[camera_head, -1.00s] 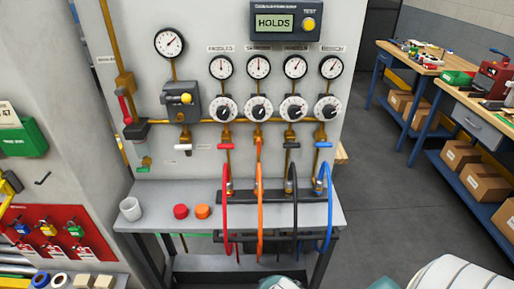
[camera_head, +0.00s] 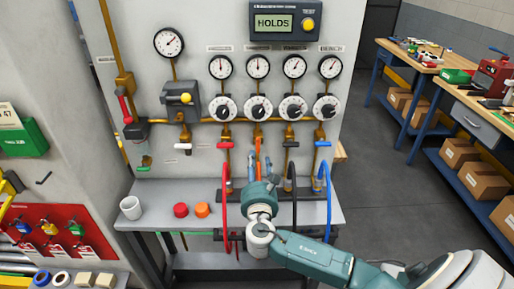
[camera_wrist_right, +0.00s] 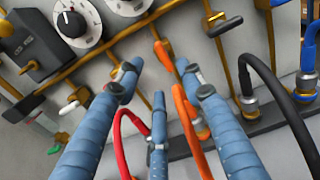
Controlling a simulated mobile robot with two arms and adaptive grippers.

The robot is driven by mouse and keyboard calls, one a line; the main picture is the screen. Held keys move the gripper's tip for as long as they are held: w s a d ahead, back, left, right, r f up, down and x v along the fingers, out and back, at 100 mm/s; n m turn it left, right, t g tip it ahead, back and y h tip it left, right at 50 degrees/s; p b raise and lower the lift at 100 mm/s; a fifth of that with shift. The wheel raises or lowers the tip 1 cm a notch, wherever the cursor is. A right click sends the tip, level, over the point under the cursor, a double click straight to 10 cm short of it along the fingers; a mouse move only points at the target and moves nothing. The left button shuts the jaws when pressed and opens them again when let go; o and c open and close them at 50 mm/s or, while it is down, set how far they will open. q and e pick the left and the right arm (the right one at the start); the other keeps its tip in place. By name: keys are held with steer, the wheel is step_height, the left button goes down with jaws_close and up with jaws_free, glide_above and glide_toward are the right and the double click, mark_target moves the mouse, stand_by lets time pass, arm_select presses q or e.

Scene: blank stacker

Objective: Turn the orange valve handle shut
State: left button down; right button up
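The orange valve handle (camera_head: 258,146) stands upright on the second pipe from the left in the row of four on the panel. It also shows in the right wrist view (camera_wrist_right: 163,53). My right gripper (camera_head: 260,168) is just below the handle, in front of the orange hose. In the right wrist view my right gripper (camera_wrist_right: 158,80) has its blue-grey fingers spread, with the orange handle beyond the tips and nothing held between them. I cannot tell whether a finger touches the orange hose (camera_wrist_right: 188,125). My left gripper is not in view.
The red handle (camera_head: 225,145) is to the left and the black handle (camera_head: 291,145) to the right, both crosswise. A red hose (camera_head: 224,205), a black hose (camera_head: 294,195) and a blue hose (camera_head: 328,200) hang close by. The display (camera_head: 288,22) reads HOLDS.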

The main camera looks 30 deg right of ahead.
mark_target(258, 144)
steer(key=p+x, duration=0.1)
steer(key=x, duration=0.7)
steer(key=shift+w, duration=0.15)
steer(key=shift+d, duration=0.2)
steer(key=shift+f, duration=0.1)
jaws_close()
